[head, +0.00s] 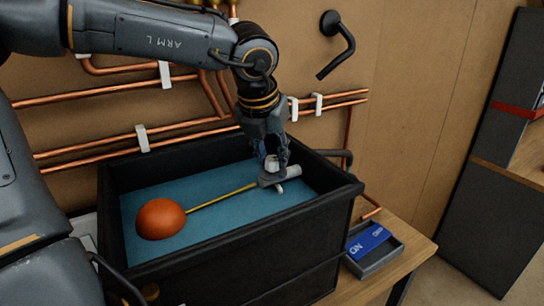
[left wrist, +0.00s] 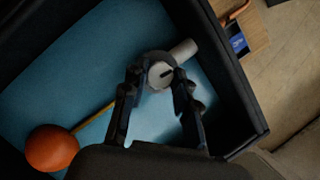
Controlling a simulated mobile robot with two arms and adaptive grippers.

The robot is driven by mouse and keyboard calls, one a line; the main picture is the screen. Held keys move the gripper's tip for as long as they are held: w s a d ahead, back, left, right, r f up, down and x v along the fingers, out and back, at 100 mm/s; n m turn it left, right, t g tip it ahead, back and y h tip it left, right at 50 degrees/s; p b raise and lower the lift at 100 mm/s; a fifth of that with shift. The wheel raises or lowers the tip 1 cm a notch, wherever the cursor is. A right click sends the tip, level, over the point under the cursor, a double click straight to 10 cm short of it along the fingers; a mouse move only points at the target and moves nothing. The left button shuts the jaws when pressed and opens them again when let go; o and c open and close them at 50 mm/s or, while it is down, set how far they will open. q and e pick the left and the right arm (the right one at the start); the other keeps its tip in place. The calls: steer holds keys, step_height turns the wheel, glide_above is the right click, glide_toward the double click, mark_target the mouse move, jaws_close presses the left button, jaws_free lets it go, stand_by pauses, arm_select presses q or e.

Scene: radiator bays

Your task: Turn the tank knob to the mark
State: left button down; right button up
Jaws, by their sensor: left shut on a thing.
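The black tank (head: 235,262) stands on a wooden bench, with blue water (head: 232,208) inside. A pale grey knob (left wrist: 160,75) with a dark pointer line sits on a grey valve body (left wrist: 184,50) near the tank's right end. My left gripper (head: 271,156) comes down from above and is shut on the knob, one finger on each side in the left wrist view. A brass rod (head: 222,196) runs from the valve to an orange float ball (head: 161,219). I cannot make out the target mark. My right gripper is not in view.
Copper pipes (head: 95,149) in white clips run along the wall behind the tank. A black lever (head: 340,45) is on the wall. A small grey tray (head: 376,262) with a blue card (head: 367,241) lies right of the tank. A dark cabinet (head: 470,190) stands at the far right.

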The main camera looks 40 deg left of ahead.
arm_select(q)
steer(key=shift+f+m+b, duration=0.15)
steer(key=shift+m+b, duration=0.4)
steer(key=shift+m, duration=0.15)
steer(key=shift+m+t+h+b, duration=0.35)
steer(key=shift+m+h, duration=0.25)
steer(key=shift+m, duration=0.2)
steer(key=shift+a+m+h, duration=0.1)
steer(key=shift+m+h, duration=0.3)
steer(key=shift+m, duration=0.6)
steer(key=shift+m+h, duration=0.3)
steer(key=shift+m, duration=0.5)
steer(key=m, duration=0.1)
steer(key=m+p, duration=0.1)
steer(key=m+h, duration=0.1)
steer(key=shift+a+r+m, duration=0.15)
steer(key=shift+r+m, duration=0.1)
steer(key=shift+m, duration=0.05)
steer(key=m+g+h+p, duration=0.1)
steer(key=m+p, duration=0.1)
steer(key=shift+m+g, duration=0.25)
steer(key=shift+m, duration=0.05)
steer(key=shift+w+a+m, duration=0.1)
steer(key=shift+m, duration=0.4)
steer(key=shift+f, duration=0.1)
